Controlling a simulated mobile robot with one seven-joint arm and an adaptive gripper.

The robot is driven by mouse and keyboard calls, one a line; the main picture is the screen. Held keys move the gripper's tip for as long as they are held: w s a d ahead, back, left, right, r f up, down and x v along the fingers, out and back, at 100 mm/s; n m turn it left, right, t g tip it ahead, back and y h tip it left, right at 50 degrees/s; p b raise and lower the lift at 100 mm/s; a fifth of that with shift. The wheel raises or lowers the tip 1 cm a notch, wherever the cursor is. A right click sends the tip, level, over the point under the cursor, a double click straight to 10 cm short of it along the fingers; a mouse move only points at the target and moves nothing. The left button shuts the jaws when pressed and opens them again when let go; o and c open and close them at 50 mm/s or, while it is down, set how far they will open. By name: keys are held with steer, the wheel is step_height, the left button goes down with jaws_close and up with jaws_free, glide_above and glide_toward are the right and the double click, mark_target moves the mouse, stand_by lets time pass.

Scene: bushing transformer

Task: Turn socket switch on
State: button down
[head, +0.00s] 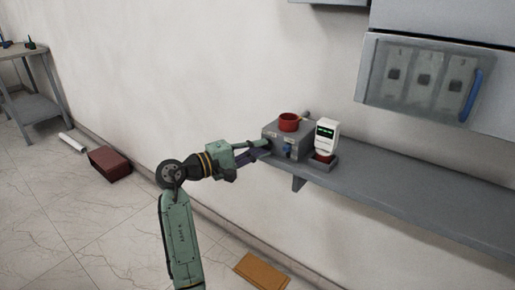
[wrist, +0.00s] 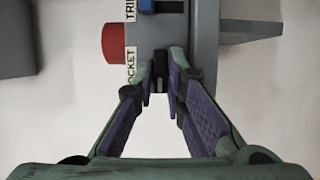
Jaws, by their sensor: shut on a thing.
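A grey box (head: 275,137) with a red round part (head: 289,122) on top stands on the shelf in the head view. In the wrist view its face (wrist: 203,40) carries a blue switch (wrist: 147,6) beside a label starting "TRI", and a black switch (wrist: 160,72) beside a label ending "OCKET". I take the black one as the socket switch. My gripper (wrist: 163,75) is shut on it, with a purple-padded finger on each side. In the head view my gripper (head: 262,150) reaches the box's left side, and the socket switch is hidden there.
A white device with a dark screen (head: 326,134) stands right of the box on the grey shelf (head: 420,195). A wall cabinet with a blue handle (head: 472,95) hangs above. A dark red box (head: 110,163) and a brown flat piece (head: 262,271) lie on the floor.

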steer(key=shift+m, duration=0.3)
steer(key=shift+s+d+r+m+t+y+b, duration=0.15)
steer(key=shift+m+y+b, duration=0.55)
steer(key=shift+m+y, duration=1)
steer(key=shift+s+d+r+m+t+y+b, duration=0.2)
steer(key=shift+m+y+b, duration=0.5)
steer(key=shift+m, duration=1.85)
steer(key=shift+w+a+r+m+t+y+b, duration=0.2)
steer(key=shift+m+y+b, duration=0.45)
steer(key=shift+m+y, duration=1.1)
steer(key=shift+s+d+f+m+h, duration=0.15)
steer(key=shift+m+h, duration=0.3)
steer(key=shift+m, duration=0.15)
steer(key=c, duration=1.9)
jaws_free()
